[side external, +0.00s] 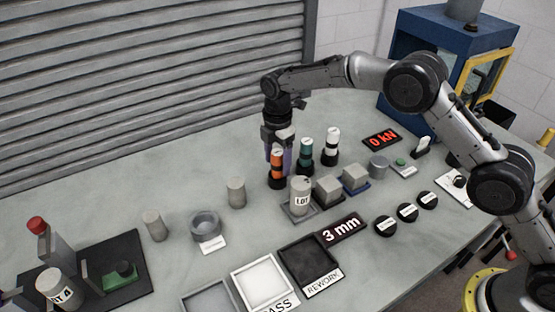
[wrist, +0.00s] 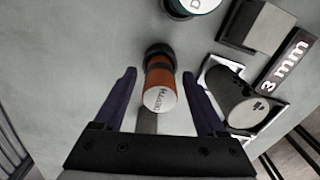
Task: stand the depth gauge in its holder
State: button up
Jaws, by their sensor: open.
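The depth gauge (wrist: 159,80) is an orange cylinder with a white cap that reads DEPTH. In the side view the orange gauge (side external: 277,163) stands upright, its lower end in a black round holder (side external: 277,183). The holder's dark ring (wrist: 158,49) also shows around the gauge's foot in the wrist view. My gripper (side external: 277,155) is open at the gauge, with its purple fingers (wrist: 124,88) on either side and a visible gap to each. The inside of the holder is hidden.
A teal cylinder (side external: 305,149) and a white one (side external: 332,145) stand in black holders close by on the right. The LDT cylinder (side external: 300,194) and grey blocks (side external: 327,188) are in front. A plain grey cylinder (side external: 236,191) stands to the left, with bare bench around it.

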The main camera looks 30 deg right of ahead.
notch_tip(320, 180, up, 12)
jog(key=shift+f, duration=0.2)
jog(key=shift+r, duration=0.35)
jog(key=shift+d+r, duration=0.1)
jog(key=shift+r, duration=0.05)
jog(key=s+d+r+m+t, duration=0.1)
jog(key=s+d+r+m, duration=0.5)
jog(key=s, duration=0.3)
jog(key=s+d+r+m+t, duration=0.2)
jog(key=s+d+r+m, duration=0.2)
jog(key=s+d+r, duration=0.35)
jog(key=s+d+f+m+t, duration=0.1)
jog(key=s+f+m, duration=0.1)
jog(key=s, duration=0.5)
jog(key=s+d+f+m, duration=0.2)
jog(key=s+m, duration=0.2)
jog(key=s, duration=0.4)
jog(key=s+d+f+m+t, duration=0.1)
jog(key=s+m, duration=0.3)
jog(key=s, duration=0.4)
jog(key=shift+d+f+t, duration=0.15)
jog(key=shift+f+t, duration=0.15)
jog(key=shift+f, duration=0.15)
